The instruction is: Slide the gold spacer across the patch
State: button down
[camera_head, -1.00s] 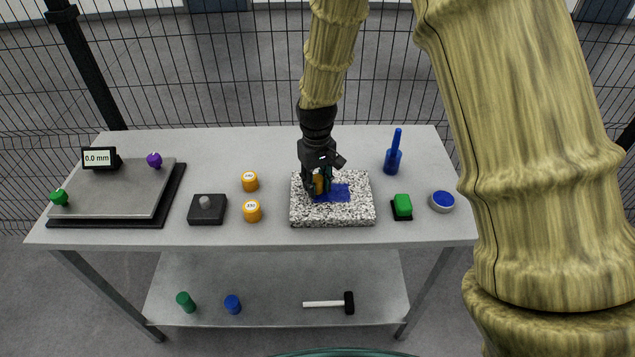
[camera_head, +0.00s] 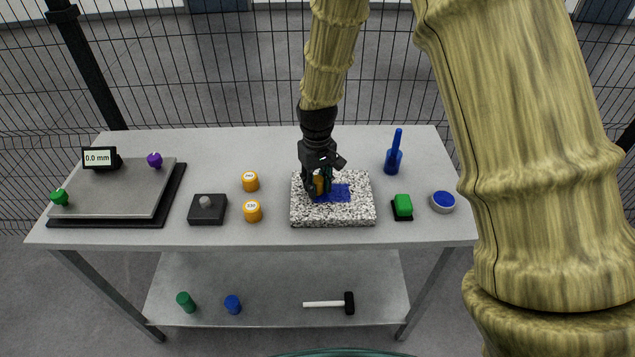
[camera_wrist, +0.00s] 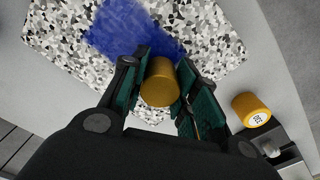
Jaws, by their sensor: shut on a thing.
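My gripper (camera_head: 319,184) points down at the left part of a speckled stone block (camera_head: 300,213). Its teal-padded fingers are shut on the gold spacer (camera_wrist: 160,82), a short cylinder, seen from above in the wrist view. In the head view the spacer is mostly hidden by the fingers. The blue patch (camera_head: 340,193) is a smear on top of the block. The spacer is at its left edge; in the wrist view the patch (camera_wrist: 120,28) runs up and left from the spacer. I cannot tell whether the spacer touches the block.
Two orange cylinders (camera_head: 251,211) and a dark block with a grey knob (camera_head: 206,209) stand left of the stone. A grey plate (camera_head: 120,195) lies far left.

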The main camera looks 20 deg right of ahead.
aim_at(346, 193)
jog(key=shift+f, duration=0.45)
dwell(1.1)
jog(key=shift+s+d+p, duration=0.3)
jog(key=shift+s+d, duration=0.05)
jog(key=shift+d, duration=0.9)
jog(key=shift+s+d+p, duration=0.3)
jog(key=shift+s+d, duration=0.1)
jog(key=shift+d, duration=0.9)
jog(key=shift+s+d+p, duration=0.3)
jog(key=shift+s+d, duration=0.05)
jog(key=shift+d, duration=0.9)
dwell(1.8)
jog(key=c, duration=1)
grip_release()
jog(key=o, duration=0.4)
jog(key=shift+r, duration=0.1)
